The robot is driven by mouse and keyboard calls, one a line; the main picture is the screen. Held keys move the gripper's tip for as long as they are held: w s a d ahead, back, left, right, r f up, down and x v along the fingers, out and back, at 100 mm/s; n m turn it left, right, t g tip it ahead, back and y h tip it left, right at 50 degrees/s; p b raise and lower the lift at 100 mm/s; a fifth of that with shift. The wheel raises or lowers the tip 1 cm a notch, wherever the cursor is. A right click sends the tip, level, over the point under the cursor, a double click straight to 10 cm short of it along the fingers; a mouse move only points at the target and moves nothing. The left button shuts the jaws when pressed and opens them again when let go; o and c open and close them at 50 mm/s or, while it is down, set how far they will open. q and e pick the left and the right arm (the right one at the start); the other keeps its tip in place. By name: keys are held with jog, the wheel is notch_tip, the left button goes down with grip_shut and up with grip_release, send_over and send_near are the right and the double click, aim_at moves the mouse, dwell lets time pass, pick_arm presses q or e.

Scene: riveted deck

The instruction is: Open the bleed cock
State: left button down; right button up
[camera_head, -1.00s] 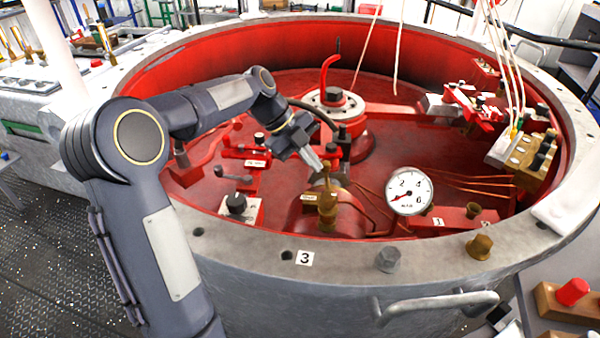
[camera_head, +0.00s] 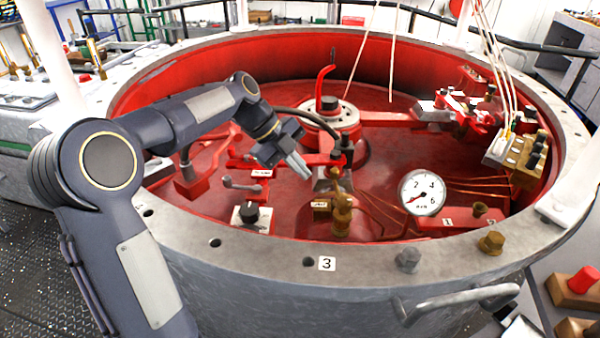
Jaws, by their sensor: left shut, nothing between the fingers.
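My left gripper (camera_head: 300,167) comes in from the left, above and to the left of the cock. Its pale fingers are shut and empty, pointing down and right, and appear apart from the cock. My right gripper is out of view.
A white dial gauge (camera_head: 422,193) stands right of the cock. A black knob (camera_head: 249,212) and a grey lever (camera_head: 243,185) lie to the left. The drum's grey rim (camera_head: 285,252) runs in front, with bolts and a handle (camera_head: 460,300).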

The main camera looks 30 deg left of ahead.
pick_arm(q)
jog(key=p+v, duration=0.1)
jog(key=v, duration=0.7)
jog(key=shift+d, duration=0.15)
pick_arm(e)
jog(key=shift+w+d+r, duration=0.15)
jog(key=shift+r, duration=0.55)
